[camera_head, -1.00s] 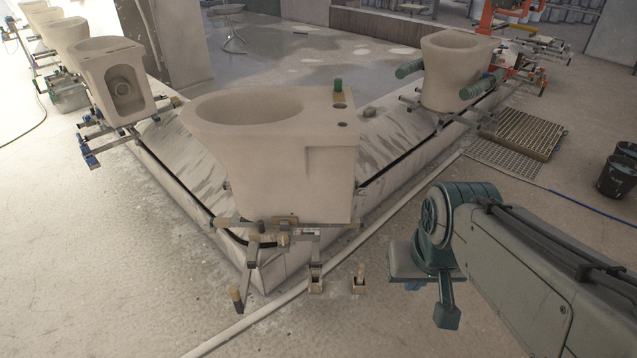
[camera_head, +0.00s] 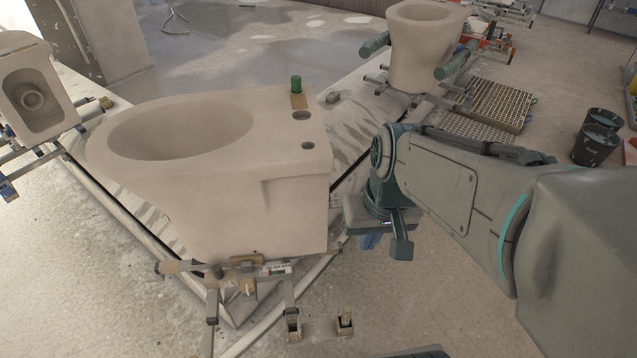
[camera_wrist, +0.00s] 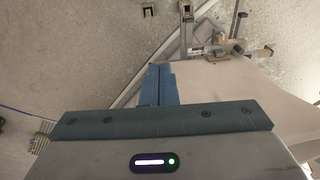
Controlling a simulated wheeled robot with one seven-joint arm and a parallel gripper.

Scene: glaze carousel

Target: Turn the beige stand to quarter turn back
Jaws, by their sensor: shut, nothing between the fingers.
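The beige stand (camera_head: 277,270) is a frame of metal bars with tan pads and clamps, under the near raw toilet bowl (camera_head: 240,195). Its legs hang down towards the floor, and much of it is hidden beneath the bowl. My gripper (camera_head: 371,241) is just right of the bowl, pointing down, mostly hidden behind my wrist. In the wrist view, the gripper's blue fingers (camera_wrist: 160,84) are together and empty. There the bowl's pale side (camera_wrist: 230,88) lies right beside them, and the stand's bars and clamps (camera_wrist: 222,50) show above right. I cannot tell whether the fingers touch the bowl.
Another bowl (camera_head: 415,50) stands at the back right on a stand with green rollers. A bowl (camera_head: 38,90) is at the left edge. A slatted pallet (camera_head: 497,105) and black buckets (camera_head: 598,137) are at the right. The floor at the front left is clear.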

